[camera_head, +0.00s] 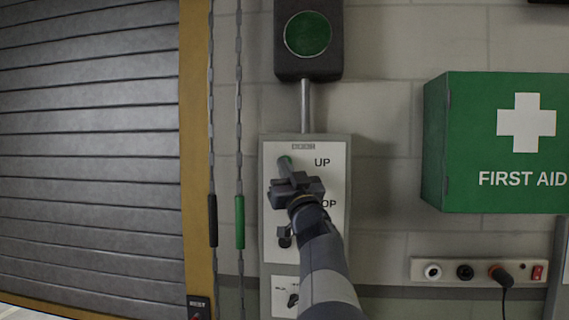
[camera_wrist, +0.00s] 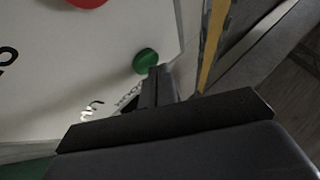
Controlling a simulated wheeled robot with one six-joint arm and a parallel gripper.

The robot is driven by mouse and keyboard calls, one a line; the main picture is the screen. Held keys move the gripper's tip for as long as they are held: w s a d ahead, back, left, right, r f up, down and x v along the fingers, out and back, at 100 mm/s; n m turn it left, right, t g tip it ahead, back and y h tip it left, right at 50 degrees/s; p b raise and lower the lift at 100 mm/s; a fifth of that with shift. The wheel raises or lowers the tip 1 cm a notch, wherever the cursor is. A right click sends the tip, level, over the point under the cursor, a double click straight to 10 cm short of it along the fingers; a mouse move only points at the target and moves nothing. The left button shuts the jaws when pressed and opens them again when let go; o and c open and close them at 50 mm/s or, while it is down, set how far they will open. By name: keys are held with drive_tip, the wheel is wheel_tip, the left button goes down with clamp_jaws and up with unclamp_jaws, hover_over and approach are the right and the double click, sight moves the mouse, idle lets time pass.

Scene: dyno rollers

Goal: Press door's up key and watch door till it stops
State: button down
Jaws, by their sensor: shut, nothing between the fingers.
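The grey slatted door (camera_head: 90,140) fills the left of the head view. A yellow strip runs along its lower edge, with a pale area below it in the bottom left corner. The control panel (camera_head: 337,225) right of the door has a label reading UP. The green up key (camera_head: 285,160) is partly hidden by my gripper (camera_head: 287,170). In the wrist view, the up key (camera_wrist: 147,61) is at the tips of my shut, empty gripper (camera_wrist: 155,72). I cannot tell whether they touch it. The stop label is partly covered by my arm.
A red key (camera_wrist: 88,2) shows in the wrist view. A green round lamp (camera_head: 307,34) is above the panel. Two chains (camera_head: 239,222) hang between door frame and panel. A first aid box (camera_head: 500,140) and a socket strip (camera_head: 478,270) are on the right wall.

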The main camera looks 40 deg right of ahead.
drive_tip(key=shift+w+d, duration=0.15)
drive_tip(key=shift+d, duration=0.05)
idle(0.3)
drive_tip(key=shift+a, duration=0.1)
drive_tip(key=shift+s+a, duration=0.45)
drive_tip(key=shift+a, duration=0.05)
drive_tip(key=shift+b, duration=0.3)
drive_tip(key=s+a+b, duration=0.1)
drive_tip(key=s+a, duration=0.2)
drive_tip(key=shift+s+a+b, duration=0.15)
drive_tip(key=shift+a+b, duration=0.2)
drive_tip(key=shift+a, duration=0.05)
idle(0.3)
